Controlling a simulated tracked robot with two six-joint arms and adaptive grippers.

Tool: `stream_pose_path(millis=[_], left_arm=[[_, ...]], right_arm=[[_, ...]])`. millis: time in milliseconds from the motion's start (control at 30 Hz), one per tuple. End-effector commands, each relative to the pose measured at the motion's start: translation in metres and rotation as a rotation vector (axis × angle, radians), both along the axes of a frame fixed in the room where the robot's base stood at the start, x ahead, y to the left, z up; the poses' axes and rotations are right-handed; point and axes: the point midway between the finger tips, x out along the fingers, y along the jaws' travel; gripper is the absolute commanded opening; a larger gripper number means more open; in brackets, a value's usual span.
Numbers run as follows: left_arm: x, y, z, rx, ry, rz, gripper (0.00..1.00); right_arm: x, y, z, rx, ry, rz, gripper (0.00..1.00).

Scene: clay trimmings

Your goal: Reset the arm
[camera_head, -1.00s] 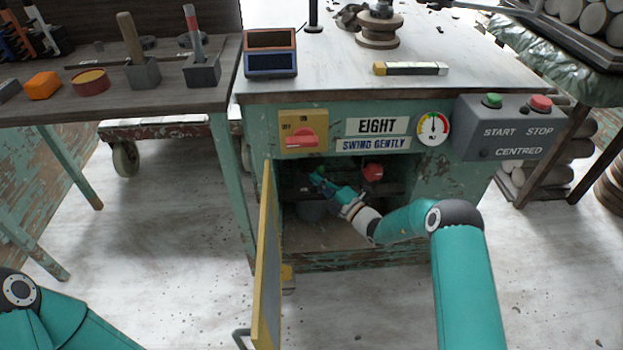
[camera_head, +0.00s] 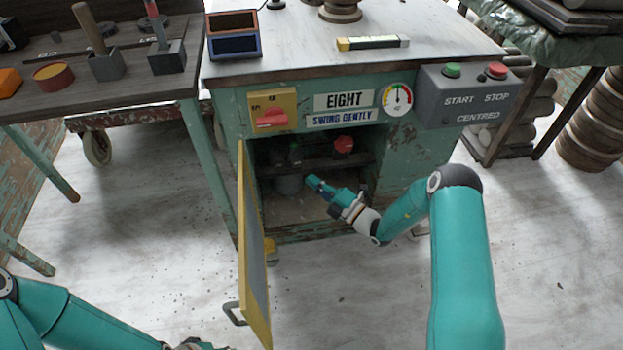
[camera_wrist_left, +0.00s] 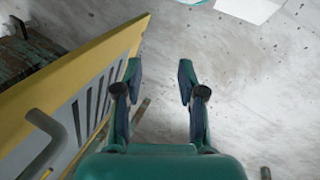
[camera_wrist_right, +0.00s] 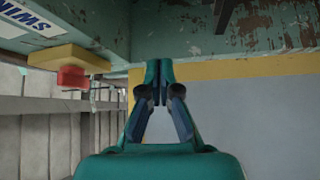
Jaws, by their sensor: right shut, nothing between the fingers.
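My right gripper (camera_head: 314,182) is shut and empty, in front of the open compartment of the green cabinet (camera_head: 225,165). In the right wrist view its fingertips (camera_wrist_right: 158,70) meet, with the grey inner face of the door (camera_wrist_right: 250,120) behind them. My left gripper barely shows at the bottom edge of the head view. In the left wrist view (camera_wrist_left: 158,75) it is open with nothing between its fingers, beside the yellow-edged door (camera_wrist_left: 60,85). Bare floor lies beyond the fingers.
The yellow cabinet door (camera_head: 247,225) stands swung open toward me, its handle (camera_head: 233,314) low on it. Inside the dark compartment is a red knob (camera_head: 344,145). A grey button box (camera_head: 468,97) is at the right, a wooden bench (camera_head: 150,95) at the left. The floor at front is clear.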

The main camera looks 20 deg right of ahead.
Motion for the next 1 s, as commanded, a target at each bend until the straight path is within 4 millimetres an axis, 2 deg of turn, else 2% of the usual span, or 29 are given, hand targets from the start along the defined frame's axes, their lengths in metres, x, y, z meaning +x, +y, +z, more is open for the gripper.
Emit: stream_pose_path(millis=[367,467,567,667,767,800,867,900,1000], left_arm=[[0.000,0.000,0.000,0.000,0.000,0.000,0.40],[0.000,0.000,0.000,0.000,0.000,0.000,0.40],[0.000,0.000,0.000,0.000,0.000,0.000,0.40],[0.000,0.000,0.000,0.000,0.000,0.000,0.40],[0.000,0.000,0.000,0.000,0.000,0.000,0.40],[0.000,0.000,0.000,0.000,0.000,0.000,0.40],[0.000,0.000,0.000,0.000,0.000,0.000,0.40],[0.000,0.000,0.000,0.000,0.000,0.000,0.40],[0.000,0.000,0.000,0.000,0.000,0.000,0.40]], right_arm=[[-0.001,0.004,-0.001,-0.009,0.003,0.012,0.00],[-0.008,0.019,-0.007,-0.060,0.014,0.064,0.00],[-0.027,0.051,-0.020,-0.175,0.028,0.181,0.00],[-0.065,0.093,-0.041,-0.361,0.022,0.373,0.00],[-0.122,0.132,-0.066,-0.599,-0.044,0.629,0.00],[-0.148,0.144,-0.076,-0.702,-0.093,0.744,0.00],[-0.191,0.155,-0.092,-0.861,-0.198,0.928,0.00],[-0.220,0.157,-0.102,-0.972,-0.292,1.056,0.00],[-0.283,0.148,-0.123,-1.230,-0.611,1.366,0.00]])
